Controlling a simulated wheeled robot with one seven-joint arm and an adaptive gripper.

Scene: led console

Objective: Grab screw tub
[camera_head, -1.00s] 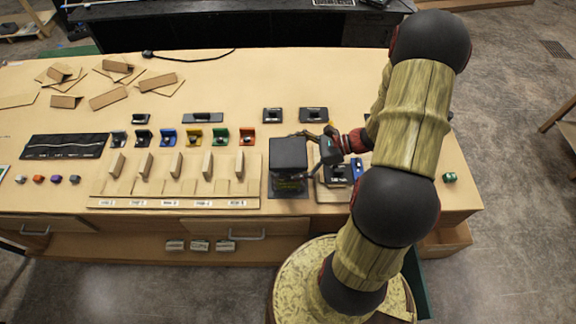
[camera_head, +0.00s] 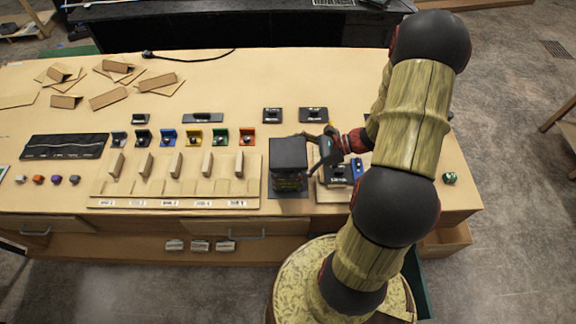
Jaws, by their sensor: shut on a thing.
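My gripper (camera_head: 314,168) reaches left and down, close against the right side of a dark box-shaped unit (camera_head: 288,153). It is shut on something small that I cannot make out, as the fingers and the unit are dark. The unit stands on a dark base near the front of the bench and has small yellowish lettering low on its front. No screw tub can be told apart with certainty at this size.
A black device (camera_head: 336,173) and a blue part (camera_head: 357,168) lie just right of my gripper. A wooden rack (camera_head: 175,180) stands to the left. A small green item (camera_head: 449,178) sits near the bench's right edge.

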